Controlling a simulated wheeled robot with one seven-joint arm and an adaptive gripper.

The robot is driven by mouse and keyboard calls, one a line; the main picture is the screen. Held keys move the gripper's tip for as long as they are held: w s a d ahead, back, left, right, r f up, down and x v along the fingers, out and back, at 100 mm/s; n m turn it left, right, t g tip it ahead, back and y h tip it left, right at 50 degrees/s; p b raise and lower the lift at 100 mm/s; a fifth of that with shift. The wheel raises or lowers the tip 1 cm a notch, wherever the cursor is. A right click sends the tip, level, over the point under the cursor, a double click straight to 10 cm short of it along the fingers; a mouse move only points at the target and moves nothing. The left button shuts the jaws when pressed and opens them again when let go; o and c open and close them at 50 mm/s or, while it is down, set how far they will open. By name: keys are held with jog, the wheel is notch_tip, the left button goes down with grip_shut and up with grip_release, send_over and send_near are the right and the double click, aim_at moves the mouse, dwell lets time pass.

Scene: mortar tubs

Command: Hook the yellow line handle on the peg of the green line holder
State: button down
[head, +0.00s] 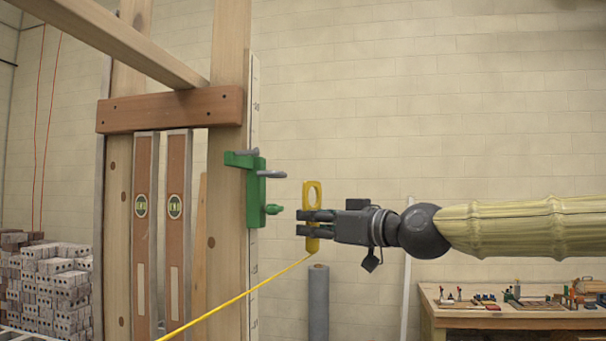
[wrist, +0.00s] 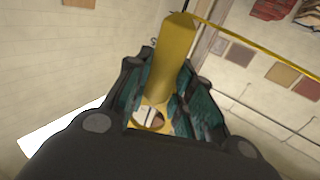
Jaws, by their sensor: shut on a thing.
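The yellow line handle (head: 312,193) is upright in my gripper (head: 316,222), with an open loop at its top. A yellow line (head: 240,296) runs from its lower end down to the left. In the wrist view my gripper (wrist: 160,110) is shut on the yellow handle (wrist: 172,65), which sits between the finger pads. The green line holder (head: 255,190) is fixed to the wooden post, left of the handle. Its grey peg (head: 271,174) sticks out to the right near the height of the loop. The handle appears apart from the peg.
A wooden post (head: 230,180) with a crosspiece (head: 170,110) and two levels (head: 175,210) stands at the left. A green knob (head: 273,209) sticks out below the peg. A grey roll (head: 318,300) stands below my gripper. A workbench (head: 510,318) with tools is at the lower right.

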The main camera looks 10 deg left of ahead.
jog(key=s+a+r+n+g+y, duration=0.1)
jog(key=s+r+g, duration=0.1)
jog(key=s+r, duration=0.6)
jog(key=w+a+f+p, duration=0.1)
jog(key=w+a, duration=0.1)
jog(key=a, duration=0.9)
dwell(1.3)
dwell(0.6)
jog(key=c, duration=0.6)
grip_release()
dwell(0.5)
jog(key=o, duration=0.6)
